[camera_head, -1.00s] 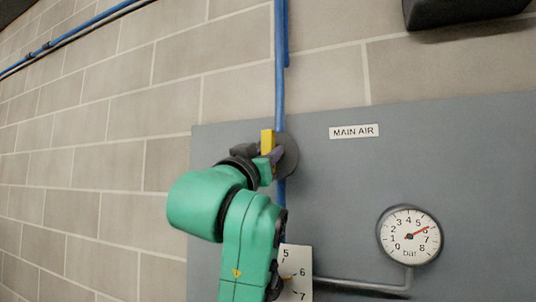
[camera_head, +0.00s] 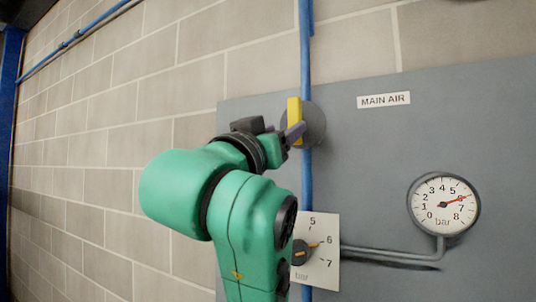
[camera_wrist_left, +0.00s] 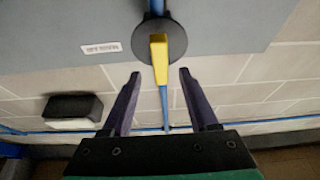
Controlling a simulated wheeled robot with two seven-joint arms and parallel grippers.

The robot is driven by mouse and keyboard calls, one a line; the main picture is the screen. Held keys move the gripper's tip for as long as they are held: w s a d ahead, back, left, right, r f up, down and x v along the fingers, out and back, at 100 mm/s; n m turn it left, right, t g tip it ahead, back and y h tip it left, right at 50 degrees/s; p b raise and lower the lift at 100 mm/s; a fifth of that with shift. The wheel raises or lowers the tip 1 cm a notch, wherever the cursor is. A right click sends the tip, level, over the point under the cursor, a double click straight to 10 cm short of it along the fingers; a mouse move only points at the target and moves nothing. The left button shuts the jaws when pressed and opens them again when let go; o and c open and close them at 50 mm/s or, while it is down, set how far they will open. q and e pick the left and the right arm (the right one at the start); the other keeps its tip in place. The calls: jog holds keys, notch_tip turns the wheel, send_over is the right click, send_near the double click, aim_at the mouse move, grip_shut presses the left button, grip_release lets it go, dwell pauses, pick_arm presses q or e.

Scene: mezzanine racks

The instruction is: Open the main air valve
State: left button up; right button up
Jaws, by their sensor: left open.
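The main air valve has a yellow lever handle (camera_head: 294,110) on a round grey disc (camera_head: 317,124), on the blue pipe beside the MAIN AIR label (camera_head: 384,99). The handle stands upright, roughly in line with the pipe. My left gripper (camera_head: 284,133) is at the handle, its purple finger overlapping the disc in the head view. In the left wrist view my left gripper (camera_wrist_left: 160,75) is open, one finger on each side of the handle (camera_wrist_left: 159,48), with gaps on both sides. I cannot tell whether the fingertips reach its depth. My right gripper is not in view.
A round pressure gauge (camera_head: 443,204) on the grey panel (camera_head: 370,145) reads near 6 bar. A white scale plate with a dark knob (camera_head: 301,252) sits below the valve, close to my left arm. Brick wall (camera_head: 90,120) lies left of the panel.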

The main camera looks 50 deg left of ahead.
pick_arm(q)
jog(key=b+v, duration=0.1)
jog(key=v, duration=0.6)
